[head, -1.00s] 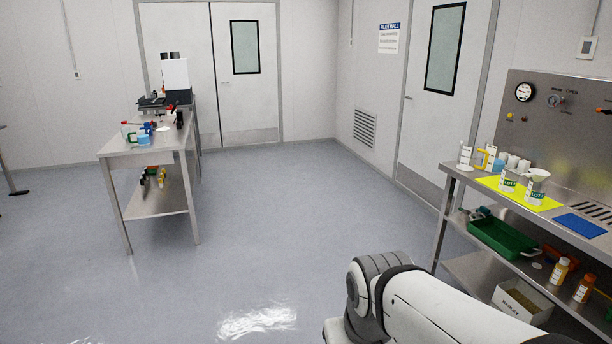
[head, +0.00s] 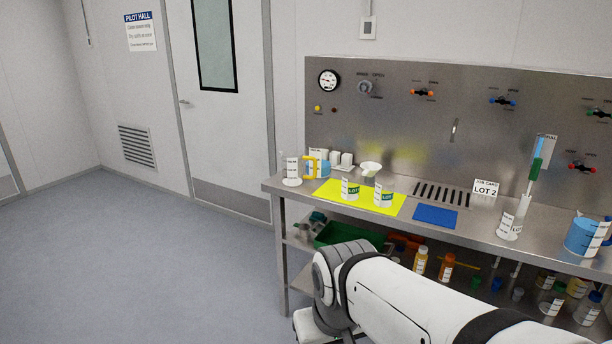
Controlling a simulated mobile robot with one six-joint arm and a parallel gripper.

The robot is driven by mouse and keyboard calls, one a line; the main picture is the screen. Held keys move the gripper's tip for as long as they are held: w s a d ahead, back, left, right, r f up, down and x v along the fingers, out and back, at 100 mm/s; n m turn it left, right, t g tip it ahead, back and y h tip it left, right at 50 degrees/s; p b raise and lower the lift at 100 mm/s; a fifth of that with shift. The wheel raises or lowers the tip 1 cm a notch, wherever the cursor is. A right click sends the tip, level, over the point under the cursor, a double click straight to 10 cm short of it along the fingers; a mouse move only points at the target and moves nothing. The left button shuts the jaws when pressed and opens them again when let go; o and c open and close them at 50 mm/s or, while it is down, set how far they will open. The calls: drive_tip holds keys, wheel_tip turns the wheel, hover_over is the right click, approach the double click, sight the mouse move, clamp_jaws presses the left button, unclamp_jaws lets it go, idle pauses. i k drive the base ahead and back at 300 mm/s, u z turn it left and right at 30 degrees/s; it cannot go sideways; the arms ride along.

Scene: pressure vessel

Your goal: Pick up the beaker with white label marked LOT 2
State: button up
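Two small beakers stand on the yellow mat (head: 330,188) on the steel bench, a left one (head: 350,189) and a right one (head: 383,196). Both carry green and white labels that seem to start with LOT; the numbers are too small to read. Farther right, a clear beaker (head: 508,226) has a white label with partly visible lettering, possibly LOT. A white job card (head: 486,188) reading LOT 2 stands at the back of the bench.
A blue mat (head: 435,215) lies right of the yellow one. A funnel (head: 371,168) is behind the beakers. The lower shelf holds a green tray (head: 345,235) and bottles (head: 446,266). Floor at left is clear.

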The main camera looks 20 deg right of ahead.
sight(510, 226)
drive_tip(key=z, duration=0.7)
drive_tip(key=i, duration=1.05)
drive_tip(key=z, duration=0.85)
drive_tip(key=k, duration=0.7)
drive_tip(key=z, duration=0.2)
drive_tip(key=i, duration=0.8)
drive_tip(key=u, duration=0.15)
